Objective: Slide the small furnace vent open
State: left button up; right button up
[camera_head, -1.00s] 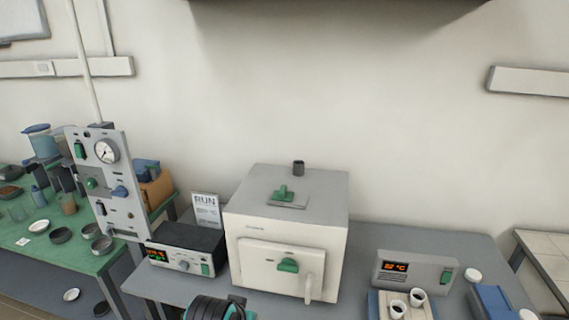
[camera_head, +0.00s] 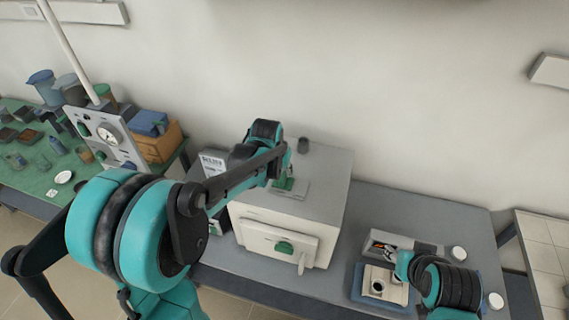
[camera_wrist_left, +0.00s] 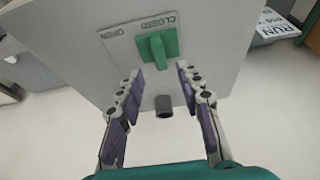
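The small furnace (camera_head: 325,185) is a white box on the grey bench. Its vent is a green handle (camera_head: 284,184) on a plate on the furnace top, and the handle also shows in the left wrist view (camera_wrist_left: 157,47). In the head view my arm partly hides the vent. My right gripper's fingers are not visible.
A dark stub pipe (camera_head: 303,145) stands on the furnace top behind the vent. A second green handle (camera_head: 284,247) is on the furnace door. My right arm (camera_head: 445,285) is over the bench at lower right, by a tray (camera_head: 360,287) with a cup.

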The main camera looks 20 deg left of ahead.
aim_at(283, 177)
pick_arm(q)
jog(key=x, duration=0.7)
jog(key=shift+s, duration=0.1)
